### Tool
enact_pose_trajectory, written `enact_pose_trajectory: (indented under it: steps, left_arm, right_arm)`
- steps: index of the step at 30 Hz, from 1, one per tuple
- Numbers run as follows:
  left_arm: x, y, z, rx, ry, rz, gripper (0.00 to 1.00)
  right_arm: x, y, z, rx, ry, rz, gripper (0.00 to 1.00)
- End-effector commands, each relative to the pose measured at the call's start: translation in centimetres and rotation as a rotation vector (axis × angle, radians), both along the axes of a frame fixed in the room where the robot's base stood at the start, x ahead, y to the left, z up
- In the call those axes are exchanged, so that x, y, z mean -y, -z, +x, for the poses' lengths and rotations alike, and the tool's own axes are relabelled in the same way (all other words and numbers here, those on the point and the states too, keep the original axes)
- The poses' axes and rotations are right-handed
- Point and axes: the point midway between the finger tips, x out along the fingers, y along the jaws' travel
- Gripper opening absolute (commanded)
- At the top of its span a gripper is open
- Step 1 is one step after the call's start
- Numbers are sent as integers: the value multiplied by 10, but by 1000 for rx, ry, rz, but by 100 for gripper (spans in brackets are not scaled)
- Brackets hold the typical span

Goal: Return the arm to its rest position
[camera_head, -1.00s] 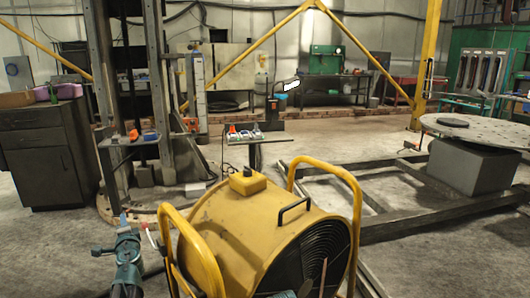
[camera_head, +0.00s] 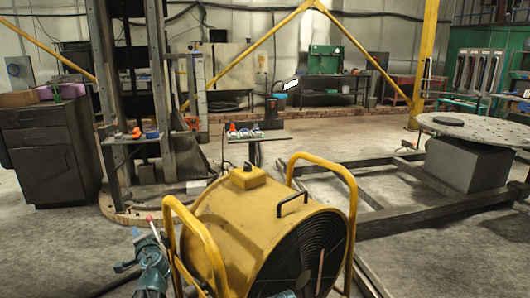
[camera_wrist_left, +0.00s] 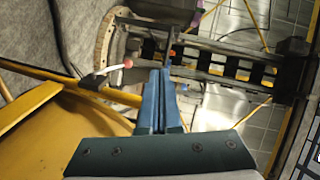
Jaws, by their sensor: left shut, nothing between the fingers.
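My left gripper (camera_head: 136,236) is low in the head view, left of a yellow drum fan with tube handles (camera_head: 250,232). In the left wrist view its blue fingers (camera_wrist_left: 158,98) are together, with nothing between them. A thin white lever with a red knob (camera_head: 150,218) stands right beside the gripper in the head view. The lever's red knob (camera_wrist_left: 127,63) shows just left of the fingers in the wrist view; I cannot tell whether they touch. My right gripper is not in view.
A small stand (camera_head: 285,136) with several small items is behind the fan. A dark cabinet (camera_head: 45,160) stands at the left. A round perforated table (camera_head: 490,130) is at the right. Floor between cabinet and fan is mostly clear.

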Motion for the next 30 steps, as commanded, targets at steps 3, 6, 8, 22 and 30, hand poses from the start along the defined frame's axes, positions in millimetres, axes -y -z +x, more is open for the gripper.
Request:
enact_pose_trajectory:
  steps: [3,6,8,22,30]
  left_arm:
    - [29,20,-15,-17,-48,-124,0]
    - [59,44,-32,-56,-98,-251,0]
    - [81,61,-45,-93,-128,-335,0]
    - [283,176,-204,-661,-291,-855,0]
    - [352,189,-288,-962,-313,-951,0]
  right_arm:
    - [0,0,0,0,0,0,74]
    - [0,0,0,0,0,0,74]
    - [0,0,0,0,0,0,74]
    - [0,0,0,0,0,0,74]
    - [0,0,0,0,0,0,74]
